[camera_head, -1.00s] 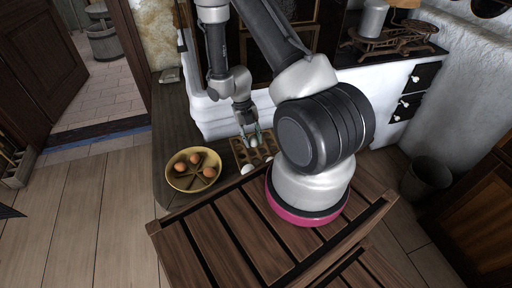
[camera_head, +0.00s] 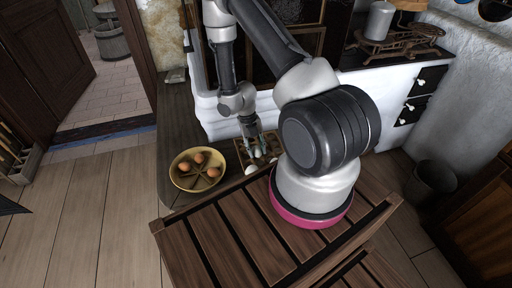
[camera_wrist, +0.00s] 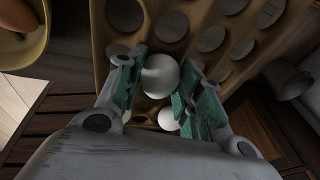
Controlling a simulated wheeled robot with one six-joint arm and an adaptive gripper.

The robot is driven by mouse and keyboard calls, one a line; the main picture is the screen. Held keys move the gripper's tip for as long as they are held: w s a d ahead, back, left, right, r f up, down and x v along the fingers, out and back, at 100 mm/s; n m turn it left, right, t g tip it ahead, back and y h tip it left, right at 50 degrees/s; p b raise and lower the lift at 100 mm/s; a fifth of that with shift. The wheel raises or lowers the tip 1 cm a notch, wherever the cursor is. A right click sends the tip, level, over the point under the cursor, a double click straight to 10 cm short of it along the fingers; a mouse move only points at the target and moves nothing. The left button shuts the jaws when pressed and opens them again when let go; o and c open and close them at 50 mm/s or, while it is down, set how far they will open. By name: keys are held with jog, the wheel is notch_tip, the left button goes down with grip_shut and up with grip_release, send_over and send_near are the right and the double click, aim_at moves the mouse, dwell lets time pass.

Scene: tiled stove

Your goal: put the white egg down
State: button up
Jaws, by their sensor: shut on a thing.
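My gripper (camera_wrist: 163,80) is shut on a white egg (camera_wrist: 158,68), with one green-padded finger on each side of it. In the head view the gripper (camera_head: 254,147) is over the near part of a wooden egg rack (camera_head: 241,147) with round holes. The rack (camera_wrist: 210,62) also shows in the wrist view, with several empty holes. I cannot tell whether the held egg touches the rack.
A yellow bowl (camera_head: 178,181) with several brown eggs stands left of the rack on a dark wooden bench (camera_head: 172,119). A slatted wooden surface (camera_head: 212,240) lies in front. The white stove (camera_head: 207,112) is behind the rack.

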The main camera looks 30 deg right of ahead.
jog(key=shift+o, duration=0.2)
jog(key=shift+f, duration=0.2)
jog(key=o, duration=0.6)
jog(key=shift+f, duration=0.1)
jog(key=shift+o, duration=0.2)
jog(key=w+a+r+m+t, duration=0.1)
jog(key=w+r+m, duration=0.15)
jog(key=r, duration=1.05)
jog(key=w+r+m, duration=0.1)
jog(key=r+m, duration=0.3)
jog(key=r, duration=0.8)
jog(key=s+r+m+t, duration=0.2)
jog(key=s+r+m, duration=0.2)
jog(key=r+m, duration=0.75)
jog(key=s+a+r+m+t, duration=0.2)
jog(key=s+r+m+t, duration=0.2)
jog(key=s+r+m, duration=1)
jog(key=shift+s+r+m+y, duration=0.4)
jog(key=shift+s+r, duration=0.1)
jog(key=shift+s, duration=0.75)
